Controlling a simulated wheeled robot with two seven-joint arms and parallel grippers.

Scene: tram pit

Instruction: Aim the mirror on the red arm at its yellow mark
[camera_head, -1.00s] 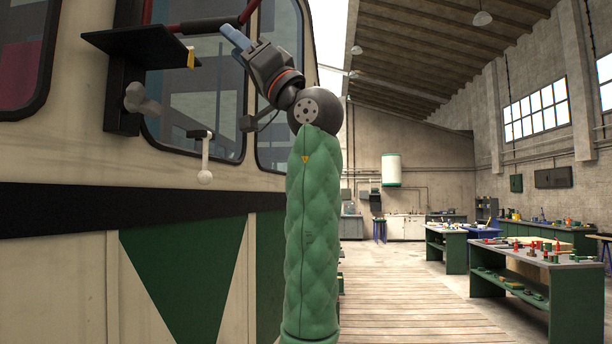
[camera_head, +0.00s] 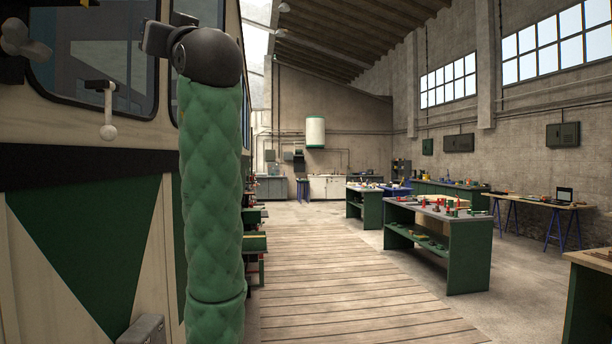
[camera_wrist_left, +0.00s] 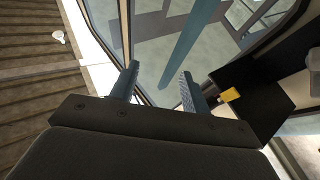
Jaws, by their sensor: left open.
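In the left wrist view my left gripper (camera_wrist_left: 159,70) is open, with two blue fingers apart and nothing held between them. A black plate (camera_wrist_left: 262,100) lies just right of the fingers, with a yellow mark (camera_wrist_left: 230,95) at its edge close to the right finger. The red arm is not in view now. I cannot tell the mirror's glass or its angle. A dark piece of the fitting (camera_head: 10,70) and a grey knob (camera_head: 20,40) show at the upper left edge.
The tram side (camera_head: 80,250) with its windows fills the left. A white handle (camera_head: 107,112) sticks out from it. The plank walkway (camera_head: 340,285) is clear. Workbenches (camera_head: 465,250) with tools stand at right.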

